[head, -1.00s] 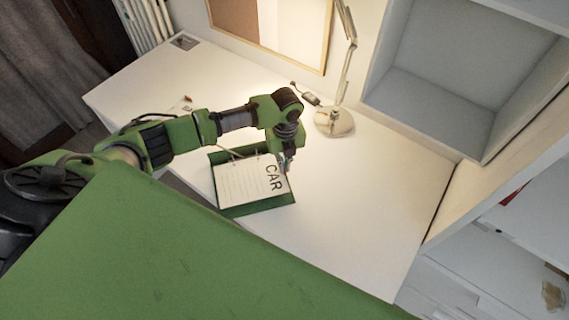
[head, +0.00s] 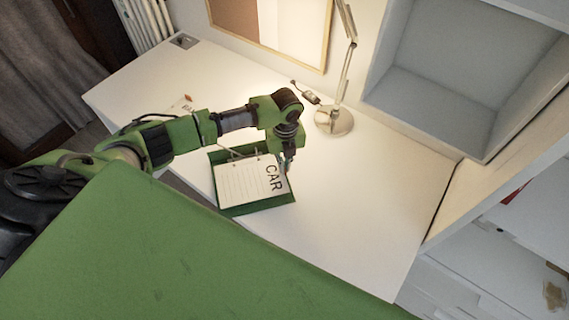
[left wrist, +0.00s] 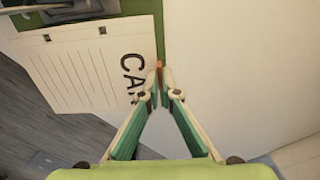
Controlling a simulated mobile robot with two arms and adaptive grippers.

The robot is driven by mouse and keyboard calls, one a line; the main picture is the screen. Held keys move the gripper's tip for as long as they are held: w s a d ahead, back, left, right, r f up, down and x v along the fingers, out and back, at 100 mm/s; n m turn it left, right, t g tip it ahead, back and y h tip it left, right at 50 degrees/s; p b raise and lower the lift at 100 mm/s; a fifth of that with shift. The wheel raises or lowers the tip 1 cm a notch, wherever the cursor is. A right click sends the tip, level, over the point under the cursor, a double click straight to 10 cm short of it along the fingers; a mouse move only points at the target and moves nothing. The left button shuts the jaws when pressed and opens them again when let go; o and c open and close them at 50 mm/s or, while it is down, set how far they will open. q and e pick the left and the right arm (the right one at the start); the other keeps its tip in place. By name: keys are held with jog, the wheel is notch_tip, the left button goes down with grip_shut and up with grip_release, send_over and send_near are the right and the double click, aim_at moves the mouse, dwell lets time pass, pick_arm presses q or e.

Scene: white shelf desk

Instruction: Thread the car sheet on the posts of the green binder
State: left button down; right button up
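The green binder (head: 257,208) lies open on the white desk. The white, lined car sheet (head: 240,185) with black "CAR" lettering is over it; it also shows in the left wrist view (left wrist: 75,75), with two dark square holes near its top edge. I cannot tell whether the binder's posts pass through these holes. My left gripper (left wrist: 160,72) has its fingertips together on a small orange tab at the sheet's right edge. In the head view the left gripper (head: 286,166) is at the sheet's upper right edge. My right gripper is not in view.
A desk lamp (head: 335,121) stands behind the binder, with a cable beside it. Another paper (head: 183,103) lies behind my left arm, partly hidden. A shelf box (head: 430,105) rises at the back right. The desk to the right of the binder is clear.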

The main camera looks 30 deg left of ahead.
pick_arm(q)
jog(key=shift+f+b, duration=0.55)
jog(key=shift+f, duration=0.4)
dwell(0.6)
jog(key=c, duration=2.2)
grip_release()
jog(key=shift+r, duration=0.1)
notch_tip(320, 180, up, 12)
jog(key=shift+f, duration=0.1)
